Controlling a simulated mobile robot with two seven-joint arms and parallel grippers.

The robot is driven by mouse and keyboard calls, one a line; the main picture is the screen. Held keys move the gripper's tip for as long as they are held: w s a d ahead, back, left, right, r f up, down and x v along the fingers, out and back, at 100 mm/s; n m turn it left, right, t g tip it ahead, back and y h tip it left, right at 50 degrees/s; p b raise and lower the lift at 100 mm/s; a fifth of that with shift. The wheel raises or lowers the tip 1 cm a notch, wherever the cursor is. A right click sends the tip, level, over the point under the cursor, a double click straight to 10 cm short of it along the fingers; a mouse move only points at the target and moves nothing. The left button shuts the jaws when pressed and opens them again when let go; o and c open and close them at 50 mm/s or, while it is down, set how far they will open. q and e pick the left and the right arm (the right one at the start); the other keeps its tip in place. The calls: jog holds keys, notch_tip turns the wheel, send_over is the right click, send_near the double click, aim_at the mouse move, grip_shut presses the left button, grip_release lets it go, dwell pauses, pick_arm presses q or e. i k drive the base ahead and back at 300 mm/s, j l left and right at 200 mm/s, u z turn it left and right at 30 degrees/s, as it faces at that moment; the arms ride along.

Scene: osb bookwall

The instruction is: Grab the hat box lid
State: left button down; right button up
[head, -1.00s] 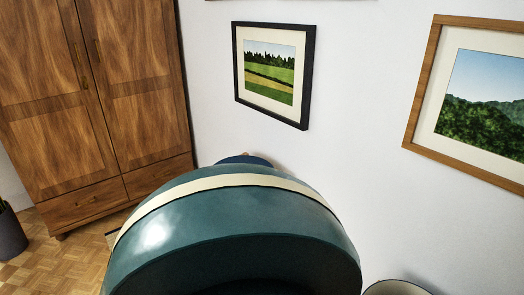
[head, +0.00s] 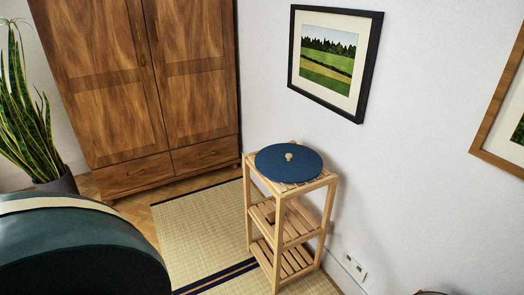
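A round blue lid (head: 288,162) with a small light wooden knob lies flat on the top shelf of a slatted wooden stand (head: 330,182), against the white wall. I take it to be the hat box lid; no box shows under it. Neither of my grippers is in view.
A large dark teal rounded object with a cream band (head: 75,250) fills the near lower left. A wooden wardrobe (head: 140,90) and a potted plant (head: 25,120) stand behind. A tatami mat (head: 205,235) lies clear left of the stand. Framed pictures hang on the wall.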

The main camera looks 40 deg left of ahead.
aim_at(284, 163)
jog(key=u, duration=1.1)
jog(key=i+j+z, duration=0.1)
jog(key=z, duration=0.25)
jog(key=j+z, duration=0.2)
jog(key=z, duration=0.15)
jog(key=i+j+z, duration=0.1)
jog(key=z, duration=0.3)
jog(key=j+z, duration=0.4)
jog(key=j, duration=0.7)
